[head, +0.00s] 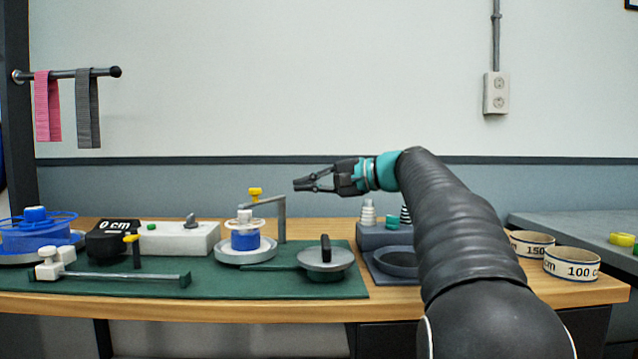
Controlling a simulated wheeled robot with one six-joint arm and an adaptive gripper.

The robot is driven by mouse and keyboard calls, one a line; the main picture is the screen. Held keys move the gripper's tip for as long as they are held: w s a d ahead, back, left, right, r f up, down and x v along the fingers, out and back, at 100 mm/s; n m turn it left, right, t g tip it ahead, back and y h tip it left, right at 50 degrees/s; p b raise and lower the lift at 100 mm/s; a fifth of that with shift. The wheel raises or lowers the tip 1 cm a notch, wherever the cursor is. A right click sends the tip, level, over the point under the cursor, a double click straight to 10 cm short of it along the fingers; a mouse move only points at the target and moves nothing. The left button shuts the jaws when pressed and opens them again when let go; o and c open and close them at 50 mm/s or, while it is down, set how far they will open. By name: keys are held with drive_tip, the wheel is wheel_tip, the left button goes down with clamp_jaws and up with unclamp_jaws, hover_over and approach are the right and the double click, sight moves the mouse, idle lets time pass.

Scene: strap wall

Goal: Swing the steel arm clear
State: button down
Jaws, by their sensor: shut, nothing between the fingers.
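The steel arm (282,222) is a grey upright post with a flat bar reaching left from its top. The bar ends above a blue spool (246,241), which sits on a round pale plate (246,256). A yellow knob (255,192) stands up near the bar's left end. My gripper (299,184) is shut and empty, pointing left. In the picture it is above and slightly right of the post, apart from the knob; how far it is in depth I cannot tell.
A lidded round pan (325,257) with a black knob is right of the post. A black 0 cm block (115,238) and white box (180,238) stand left. Pink (47,105) and grey straps (88,108) hang from a rail.

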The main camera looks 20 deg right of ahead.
sight(260, 190)
drive_tip(key=x, duration=0.8)
drive_tip(key=shift+w+a, duration=0.2)
drive_tip(key=shift+t, duration=0.3)
